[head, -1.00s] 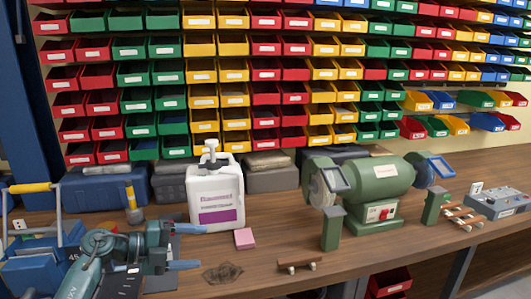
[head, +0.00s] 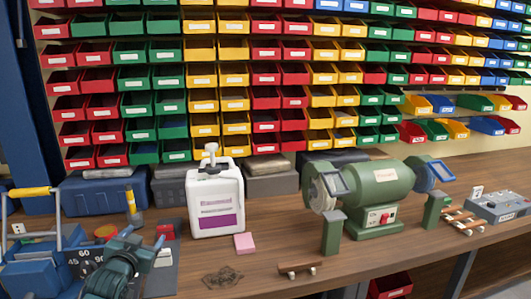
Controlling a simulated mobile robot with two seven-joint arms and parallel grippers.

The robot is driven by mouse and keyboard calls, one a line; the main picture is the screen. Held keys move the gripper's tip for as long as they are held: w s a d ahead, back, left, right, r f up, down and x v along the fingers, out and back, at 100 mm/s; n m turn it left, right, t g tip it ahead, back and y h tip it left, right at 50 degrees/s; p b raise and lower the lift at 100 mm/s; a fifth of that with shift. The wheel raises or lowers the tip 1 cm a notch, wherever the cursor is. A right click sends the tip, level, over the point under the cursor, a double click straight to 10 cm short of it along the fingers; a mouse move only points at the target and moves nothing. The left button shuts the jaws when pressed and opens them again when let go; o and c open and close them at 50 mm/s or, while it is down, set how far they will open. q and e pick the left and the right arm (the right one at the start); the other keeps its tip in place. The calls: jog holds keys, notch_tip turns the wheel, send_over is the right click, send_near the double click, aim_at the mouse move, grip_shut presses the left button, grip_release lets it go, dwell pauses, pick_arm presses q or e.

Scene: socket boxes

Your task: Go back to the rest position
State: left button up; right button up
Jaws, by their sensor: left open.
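My left arm comes in at the bottom left, and my left gripper (head: 138,252) is low in the picture, over the bench beside the blue machine with the yellow handle (head: 30,191). It is open, seen from behind, and I see nothing held in it; its fingertips are hard to make out. My right gripper is out of view. The wooden workbench (head: 350,268) lies below.
A white jug (head: 215,190), a pink block (head: 244,243) and a dark crumpled piece (head: 222,276) lie to the right. Farther right are a green bench grinder (head: 375,195) and a grey switch box (head: 495,205). Coloured bins (head: 235,73) fill the wall.

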pick_arm(q)
jog(key=shift+m+g+h, duration=0.3)
jog(key=shift+g+h, duration=0.2)
jog(key=shift+g, duration=0.1)
jog(key=s+d+f, duration=0.1)
jog(key=s+f, duration=0.1)
jog(key=s+d+f, duration=0.2)
jog(key=f, duration=0.1)
jog(key=s+d+f, duration=0.1)
jog(key=s+f, duration=0.1)
jog(key=shift+s+d+f, duration=0.1)
jog(key=shift+d+f, duration=0.1)
jog(key=shift+f, duration=0.05)
jog(key=s+d+f+g+h, duration=0.1)
jog(key=s+d+f, duration=0.3)
jog(key=s, duration=0.5)
jog(key=s+d+f+g+h, duration=0.1)
jog(key=s+d+f+g, duration=0.1)
jog(key=s, duration=0.8)
jog(key=s+d+f+g+h, duration=0.1)
jog(key=s+d+f, duration=0.4)
jog(key=s, duration=0.5)
jog(key=shift+s+d+f+n, duration=0.3)
jog(key=shift+d+n, duration=0.1)
jog(key=shift+d, duration=0.7)
